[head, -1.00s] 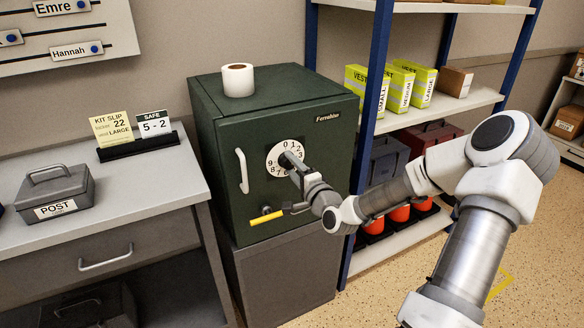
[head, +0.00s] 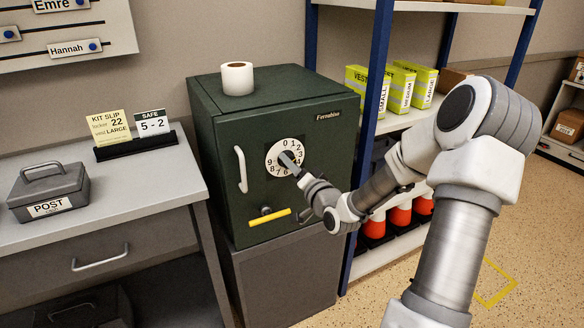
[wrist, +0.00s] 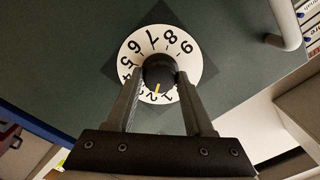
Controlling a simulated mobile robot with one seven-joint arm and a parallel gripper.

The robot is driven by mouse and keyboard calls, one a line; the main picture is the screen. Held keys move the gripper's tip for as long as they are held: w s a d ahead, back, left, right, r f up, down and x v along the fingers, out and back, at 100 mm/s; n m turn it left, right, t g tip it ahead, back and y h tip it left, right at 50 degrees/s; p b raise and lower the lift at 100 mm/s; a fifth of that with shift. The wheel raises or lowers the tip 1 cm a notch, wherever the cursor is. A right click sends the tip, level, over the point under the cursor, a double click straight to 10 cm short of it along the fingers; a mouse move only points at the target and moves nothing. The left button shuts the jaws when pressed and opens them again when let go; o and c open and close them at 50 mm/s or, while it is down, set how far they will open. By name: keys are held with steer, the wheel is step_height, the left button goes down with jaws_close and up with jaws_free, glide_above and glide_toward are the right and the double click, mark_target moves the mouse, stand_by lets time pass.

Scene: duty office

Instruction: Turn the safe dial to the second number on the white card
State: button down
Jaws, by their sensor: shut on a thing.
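The white card (head: 152,122) reads "SAFE 5 - 2" and stands in a black holder on the desk at left. The dark green safe (head: 235,125) has a fixed white number ring (head: 273,150) with a black knob, which also shows in the wrist view (wrist: 159,68). My gripper (head: 291,165) is shut on the knob, one finger on each side in the wrist view (wrist: 157,80). The knob's yellow mark (wrist: 156,88) points between 1 and 2, slightly nearer 2. In the head view the gripper hides part of the ring and the mark.
A silver handle (head: 241,170) is left of the dial, and a yellow lever (head: 268,217) lies level below it. A paper roll (head: 237,78) stands on the safe. A blue-framed shelf (head: 370,110) stands close at right, behind my arm.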

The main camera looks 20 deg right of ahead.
stand_by(0.4)
steer(key=shift+c, duration=1.4)
jaws_free()
steer(key=shift+s, duration=0.15)
steer(key=s+p, duration=1.1)
steer(key=s, duration=0.6)
steer(key=shift+d, duration=0.35)
steer(key=shift+s, duration=0.1)
